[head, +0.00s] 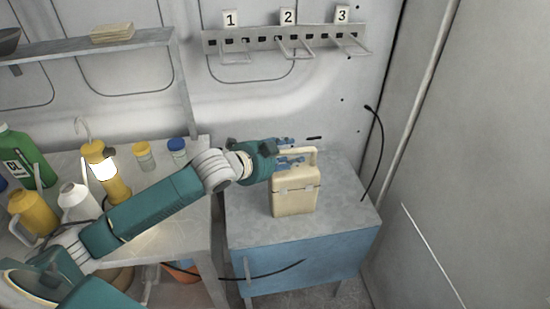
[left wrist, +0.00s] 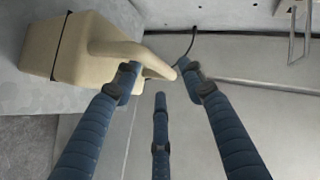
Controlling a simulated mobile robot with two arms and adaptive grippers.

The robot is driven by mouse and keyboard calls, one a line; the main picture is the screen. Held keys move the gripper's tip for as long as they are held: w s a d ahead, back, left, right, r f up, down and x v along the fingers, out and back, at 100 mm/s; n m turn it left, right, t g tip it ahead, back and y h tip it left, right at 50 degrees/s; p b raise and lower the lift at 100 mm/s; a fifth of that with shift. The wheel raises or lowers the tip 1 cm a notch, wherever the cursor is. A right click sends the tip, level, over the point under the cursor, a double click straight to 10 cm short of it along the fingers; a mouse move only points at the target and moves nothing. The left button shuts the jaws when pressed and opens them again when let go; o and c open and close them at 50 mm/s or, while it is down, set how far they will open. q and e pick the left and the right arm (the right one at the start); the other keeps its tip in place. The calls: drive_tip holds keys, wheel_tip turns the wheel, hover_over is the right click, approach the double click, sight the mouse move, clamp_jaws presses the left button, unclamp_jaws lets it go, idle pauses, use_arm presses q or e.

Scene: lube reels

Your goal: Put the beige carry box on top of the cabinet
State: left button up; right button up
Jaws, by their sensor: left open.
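The beige carry box (head: 296,194) stands upright on the grey top of the blue cabinet (head: 345,205), with its handle up. My left gripper (head: 288,152) is beside the box's handle, at the back left of it. In the left wrist view the box (left wrist: 85,62) lies at the upper left, and its handle reaches toward the spread fingers of my left gripper (left wrist: 160,85). The fingers are open, and none is closed around the handle. Whether a finger touches the handle cannot be told. My right gripper is not in view.
A workbench (head: 190,225) left of the cabinet holds a lit lamp (head: 103,168), a green jug (head: 25,155), a yellow can (head: 32,212) and small bottles. A numbered hook rail (head: 285,40) hangs on the wall. A black cable (head: 378,150) hangs right of the cabinet.

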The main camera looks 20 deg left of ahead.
use_arm(q)
drive_tip(key=b+v, duration=0.1)
drive_tip(key=v, duration=0.7)
drive_tip(key=shift+s, duration=0.2)
drive_tip(key=shift+a, duration=0.1)
